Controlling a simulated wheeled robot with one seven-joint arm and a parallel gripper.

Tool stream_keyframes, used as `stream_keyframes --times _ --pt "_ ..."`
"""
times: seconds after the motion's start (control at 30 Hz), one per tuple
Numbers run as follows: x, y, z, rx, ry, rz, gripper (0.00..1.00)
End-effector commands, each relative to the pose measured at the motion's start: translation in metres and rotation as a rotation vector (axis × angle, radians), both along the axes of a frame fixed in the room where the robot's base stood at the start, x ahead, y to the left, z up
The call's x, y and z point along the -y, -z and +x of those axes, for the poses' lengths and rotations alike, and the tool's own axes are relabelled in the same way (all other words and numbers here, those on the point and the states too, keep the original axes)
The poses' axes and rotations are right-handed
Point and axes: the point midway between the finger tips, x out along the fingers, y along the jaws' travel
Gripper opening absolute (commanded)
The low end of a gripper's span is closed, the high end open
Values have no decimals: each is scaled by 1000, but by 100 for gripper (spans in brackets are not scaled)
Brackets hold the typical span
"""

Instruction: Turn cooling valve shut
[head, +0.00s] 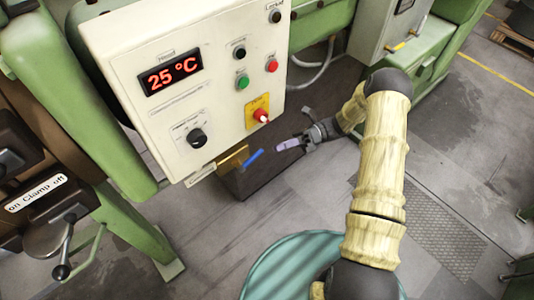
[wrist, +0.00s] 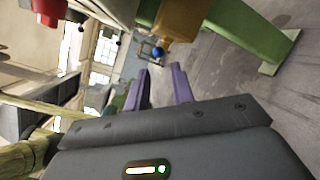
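The cooling valve is most likely the brass fitting (head: 232,159) with a blue handle (head: 254,158), under the lower right corner of the white control box. The handle sticks out to the right, tilted slightly upward. My gripper (head: 284,146) is just right of the handle, apart from it, with purple fingers pointing left at it. In the wrist view, my gripper (wrist: 160,70) has its two purple fingers apart with nothing between them. The brass fitting (wrist: 182,20) and the blue handle end (wrist: 157,53) show ahead of the fingers.
The white control box (head: 213,100) hangs above the valve, with a 25 °C display (head: 172,74), a black knob (head: 197,138) and a red knob on a yellow plate (head: 261,115) close above my gripper. Green machine frames stand left and behind. Grey floor is open at right.

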Motion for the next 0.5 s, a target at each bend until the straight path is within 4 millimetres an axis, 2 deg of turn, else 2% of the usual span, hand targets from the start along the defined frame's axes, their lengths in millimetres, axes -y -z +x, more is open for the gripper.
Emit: stream_keyframes --times 0.1,0.3,0.5 --pt "23 2 10 4 4 -2 24" --pt "58 1 23 3 3 -1 24" --pt "73 -2 30 1 1 0 24"
